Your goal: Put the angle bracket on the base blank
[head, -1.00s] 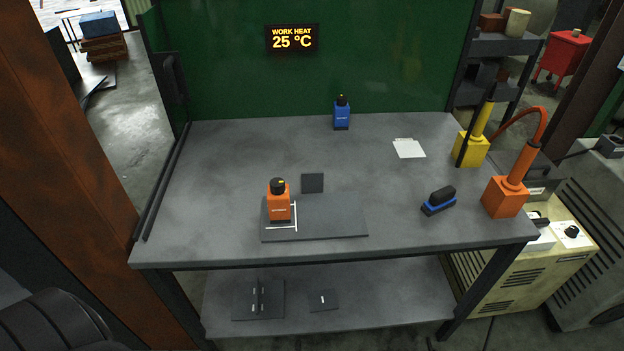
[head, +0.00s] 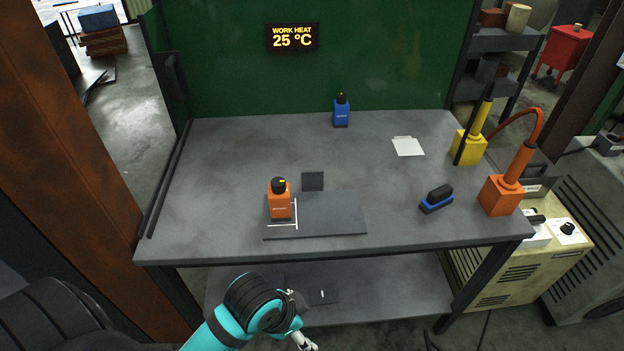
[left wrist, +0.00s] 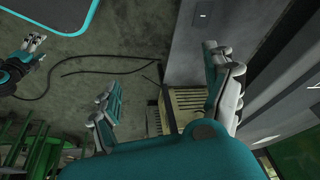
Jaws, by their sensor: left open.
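The base blank (head: 335,222), a flat dark grey plate with white corner lines, lies near the table's front edge. An orange bottle-shaped item (head: 280,200) stands at its left end, inside the lines. A small dark square piece (head: 313,181) is just behind the blank; I cannot tell whether it is the angle bracket. My left gripper (head: 304,342) is low in front of the table, below the tabletop and away from the blank. In the left wrist view its fingers (left wrist: 160,70) are apart and empty. Another gripper, apparently my right (left wrist: 33,45), shows at the upper left there, fingers unclear.
A blue bottle (head: 341,112), a white sheet (head: 408,147), a blue-black brush-like item (head: 437,198) and yellow (head: 469,147) and orange (head: 500,195) stands are on the table (head: 220,160). The tabletop's left side is clear.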

